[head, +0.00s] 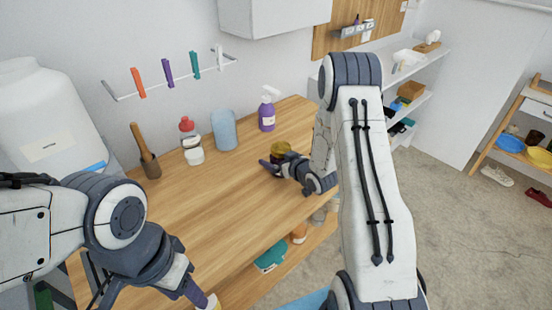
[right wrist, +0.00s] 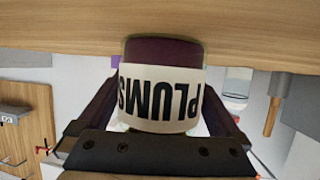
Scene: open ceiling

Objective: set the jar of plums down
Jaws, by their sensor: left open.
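The jar of plums (head: 281,148) shows a yellow lid in the head view, over the wooden worktop (head: 200,215). In the right wrist view the jar (right wrist: 160,95) has a dark body and a white PLUMS label, inverted in that picture. My right gripper (head: 275,166) has a finger on each side of the jar, and the fingertips appear to meet its sides. The jar's base overlaps the wood in the wrist view; I cannot tell whether it touches. My left gripper (head: 190,291) is open at the bottom of the head view, near the worktop's front edge.
A large white canister (head: 45,125) is at left. The worktop's middle is clear.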

